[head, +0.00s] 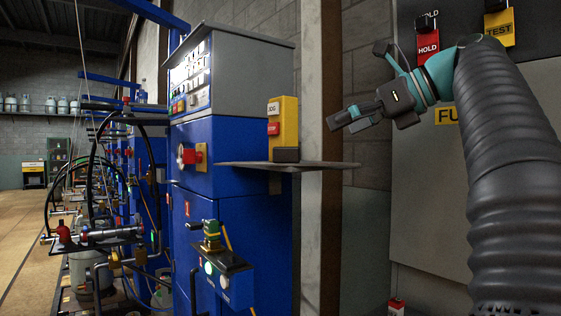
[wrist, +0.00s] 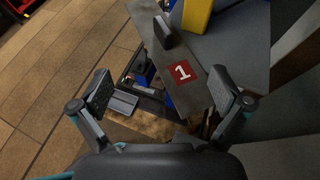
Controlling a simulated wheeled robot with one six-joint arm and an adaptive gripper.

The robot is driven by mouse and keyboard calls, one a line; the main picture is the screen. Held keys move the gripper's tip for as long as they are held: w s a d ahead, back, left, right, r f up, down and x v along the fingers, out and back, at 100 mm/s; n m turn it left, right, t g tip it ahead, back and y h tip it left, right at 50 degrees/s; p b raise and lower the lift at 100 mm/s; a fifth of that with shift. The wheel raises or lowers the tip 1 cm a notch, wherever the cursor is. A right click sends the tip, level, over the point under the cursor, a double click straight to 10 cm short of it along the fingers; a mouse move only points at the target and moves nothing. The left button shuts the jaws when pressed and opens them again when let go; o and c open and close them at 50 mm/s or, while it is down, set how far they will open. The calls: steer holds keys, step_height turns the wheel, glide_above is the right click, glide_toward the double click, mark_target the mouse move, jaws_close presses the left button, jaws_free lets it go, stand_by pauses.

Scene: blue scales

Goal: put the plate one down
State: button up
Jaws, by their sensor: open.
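The same shelf (head: 325,165) sticks out from the blue cabinet in the head view, where the red square does not show.
A yellow box with buttons (head: 284,122) and a small dark block (head: 286,154) stand on the shelf. A red HOLD tag (head: 428,45) and a yellow TEST tag (head: 499,27) hang on the panel behind my arm. Gas-filling machines (head: 100,230) line the left.

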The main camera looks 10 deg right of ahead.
mark_target(286, 154)
steer(key=x, duration=0.8)
steer(key=shift+w+r, duration=0.1)
steer(key=shift+r, duration=0.05)
steer(key=shift+s+x, duration=0.25)
steer(key=shift+x, duration=2.5)
steer(key=shift+a+f, duration=0.1)
steer(key=shift+f, duration=0.1)
jaws_close()
